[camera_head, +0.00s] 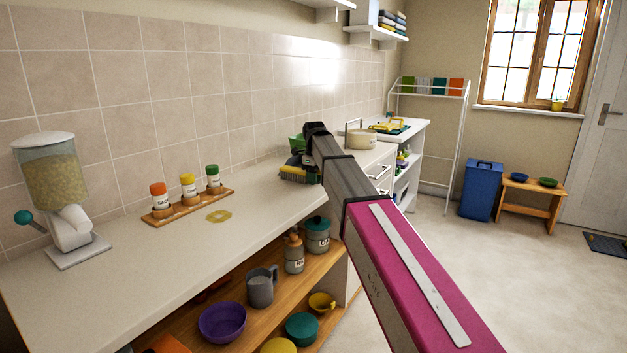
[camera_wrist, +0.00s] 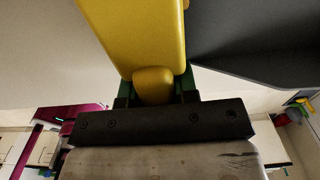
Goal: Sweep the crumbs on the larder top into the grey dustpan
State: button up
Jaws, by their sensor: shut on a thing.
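A grey sheet-like thing (camera_wrist: 255,45), possibly the dustpan, shows to the right of the handle, apart from my fingers.
A cream pot (camera_head: 361,139) stands farther back.

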jog(key=shift+w+d+r, duration=0.1)
jog(key=shift+w+d, duration=0.35)
jog(key=shift+w, duration=0.5)
jog(key=shift+w+d, duration=0.5)
jog(key=shift+w, duration=0.4)
jog(key=shift+w+d+r, duration=0.1)
jog(key=shift+w+d, duration=0.35)
jog(key=shift+w, duration=0.2)
jog(key=shift+r, duration=0.1)
jog(key=shift+s+a+r, duration=0.1)
jog(key=shift+s+r, duration=0.1)
jog(key=shift+r, duration=0.5)
jog(key=shift+s+a+r, duration=0.15)
jog(key=shift+s+r, duration=0.05)
jog(key=shift+r, duration=0.55)
jog(key=shift+s+a+r, duration=0.1)
jog(key=shift+s+r, duration=0.1)
jog(key=shift+r, duration=0.5)
